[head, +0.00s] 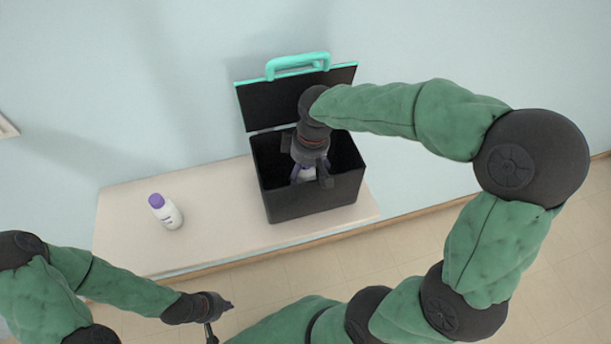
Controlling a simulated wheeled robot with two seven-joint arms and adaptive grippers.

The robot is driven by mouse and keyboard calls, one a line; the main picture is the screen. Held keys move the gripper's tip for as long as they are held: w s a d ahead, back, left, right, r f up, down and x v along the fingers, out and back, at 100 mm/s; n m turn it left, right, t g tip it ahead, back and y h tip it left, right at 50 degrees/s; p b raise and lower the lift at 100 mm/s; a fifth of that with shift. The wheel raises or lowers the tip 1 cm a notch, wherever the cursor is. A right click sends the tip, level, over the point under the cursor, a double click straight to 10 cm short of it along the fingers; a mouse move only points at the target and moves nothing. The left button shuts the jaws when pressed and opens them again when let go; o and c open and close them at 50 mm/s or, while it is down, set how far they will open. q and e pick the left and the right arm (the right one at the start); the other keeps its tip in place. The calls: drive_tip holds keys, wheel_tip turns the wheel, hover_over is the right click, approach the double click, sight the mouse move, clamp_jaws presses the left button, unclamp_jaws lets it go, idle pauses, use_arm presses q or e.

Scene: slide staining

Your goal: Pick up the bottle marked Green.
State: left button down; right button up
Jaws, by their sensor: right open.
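A white bottle with a purple cap (168,212) stands on the table at the left; its label is too small to read. My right gripper (310,178) reaches down into the open black box (318,198), its fingers apart around a white and purple object (307,172). That object looks like another bottle, mostly hidden by the gripper, and no label shows. I cannot tell which bottle is marked Green. My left gripper (222,322) is open and empty in front of the table's near edge.
The pale table (125,235) stands against the wall. The box's lid, with a teal handle (297,64), is raised at the back. The box walls surround my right gripper closely. The table between the left bottle and the box is clear.

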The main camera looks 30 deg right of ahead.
drive_tip(key=shift+r, duration=0.1)
drive_tip(key=c, duration=1.3)
drive_tip(key=shift+r, duration=0.1)
